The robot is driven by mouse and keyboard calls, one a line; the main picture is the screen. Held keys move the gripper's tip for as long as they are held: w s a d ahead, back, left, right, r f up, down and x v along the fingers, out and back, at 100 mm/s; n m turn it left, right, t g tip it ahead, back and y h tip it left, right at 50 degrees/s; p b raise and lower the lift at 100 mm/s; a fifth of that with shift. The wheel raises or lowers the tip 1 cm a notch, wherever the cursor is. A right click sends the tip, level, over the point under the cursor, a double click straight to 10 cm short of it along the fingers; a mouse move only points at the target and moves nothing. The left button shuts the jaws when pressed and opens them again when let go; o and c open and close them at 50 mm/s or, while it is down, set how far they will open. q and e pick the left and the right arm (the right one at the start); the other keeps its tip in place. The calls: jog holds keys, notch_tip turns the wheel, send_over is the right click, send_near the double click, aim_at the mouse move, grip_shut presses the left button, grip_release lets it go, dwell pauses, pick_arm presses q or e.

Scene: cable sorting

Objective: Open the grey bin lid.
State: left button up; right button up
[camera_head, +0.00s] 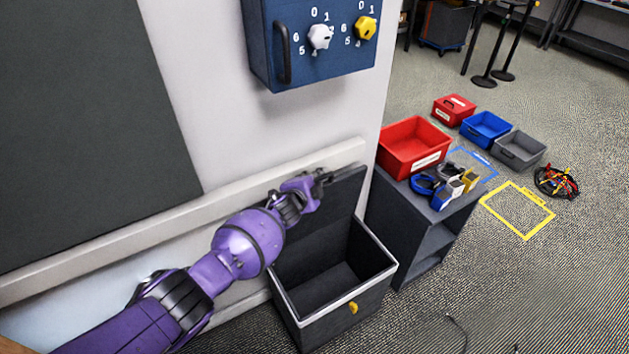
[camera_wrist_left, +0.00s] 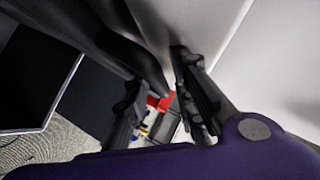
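My left gripper (camera_head: 322,178) is at the lid's upper edge, close to the wall. In the left wrist view its two fingers (camera_wrist_left: 165,105) are apart, with a gap between them. Whether they touch the lid is unclear. The bin's dark inside (camera_wrist_left: 30,80) shows at the left there. My right gripper is out of view.
A dark shelf unit (camera_head: 385,215) right of the bin carries a red bin (camera_head: 395,150) and several cable coils. Red, blue and grey bins stand behind it. A blue control box (camera_head: 310,65) with knobs hangs on the wall above. Floor at the right front is mostly clear.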

pick_arm(q)
jog(key=shift+s+a, duration=0.1)
dwell(0.3)
jog(key=shift+s+a+r, duration=0.1)
jog(key=shift+s+a, duration=0.05)
jog(key=v, duration=1.1)
jog(key=shift+s, duration=0.2)
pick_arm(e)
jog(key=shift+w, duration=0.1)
pick_arm(q)
jog(key=shift+r, duration=0.1)
